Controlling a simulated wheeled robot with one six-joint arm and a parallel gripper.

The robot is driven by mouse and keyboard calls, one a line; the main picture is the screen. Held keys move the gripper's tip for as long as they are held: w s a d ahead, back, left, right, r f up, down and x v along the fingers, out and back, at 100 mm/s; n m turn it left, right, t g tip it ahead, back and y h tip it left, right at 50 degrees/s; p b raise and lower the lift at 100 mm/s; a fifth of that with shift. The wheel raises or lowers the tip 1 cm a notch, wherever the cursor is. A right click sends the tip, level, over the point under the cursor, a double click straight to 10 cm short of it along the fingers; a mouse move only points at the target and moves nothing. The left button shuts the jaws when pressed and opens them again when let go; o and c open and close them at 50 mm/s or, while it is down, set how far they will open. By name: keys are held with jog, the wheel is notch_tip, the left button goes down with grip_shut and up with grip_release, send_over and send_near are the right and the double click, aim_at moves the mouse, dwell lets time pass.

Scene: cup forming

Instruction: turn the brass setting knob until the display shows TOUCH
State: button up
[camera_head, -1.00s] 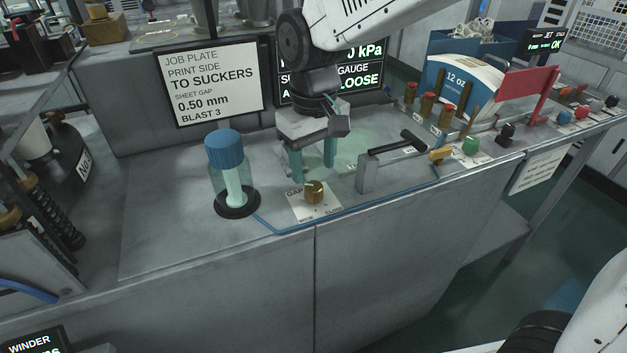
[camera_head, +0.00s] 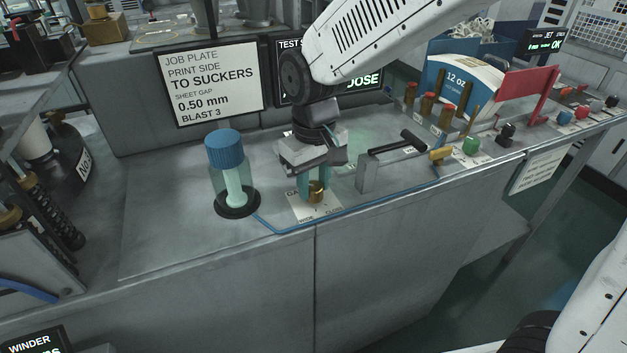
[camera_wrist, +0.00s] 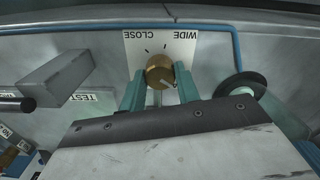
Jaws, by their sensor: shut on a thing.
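The brass knob (camera_head: 316,192) stands on a white plate (camera_head: 322,210) marked WIDE and CLOSE on the grey bench. My gripper (camera_head: 314,186) points down over it, its green fingers closed on the knob's two sides. In the wrist view the knob (camera_wrist: 160,72) sits between the fingertips, with a pale mark on its lower right. The display (camera_head: 362,84) behind is mostly covered by my arm; only part of its heading and "OOSE" show.
A blue-capped clear cylinder (camera_head: 226,160) stands left of the knob. A black-handled lever (camera_head: 385,155) is close on the right. A blue tube (camera_head: 345,214) runs along the front edge. A job plate sign (camera_head: 212,82) stands behind, reading 0.50 mm.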

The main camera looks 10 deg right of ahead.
aim_at(314, 185)
jog(key=m, duration=0.4)
jog(key=shift+m, duration=1.7)
jog(key=o, duration=1)
notch_tip(314, 185, up, 8)
jog(key=shift+f, duration=0.1)
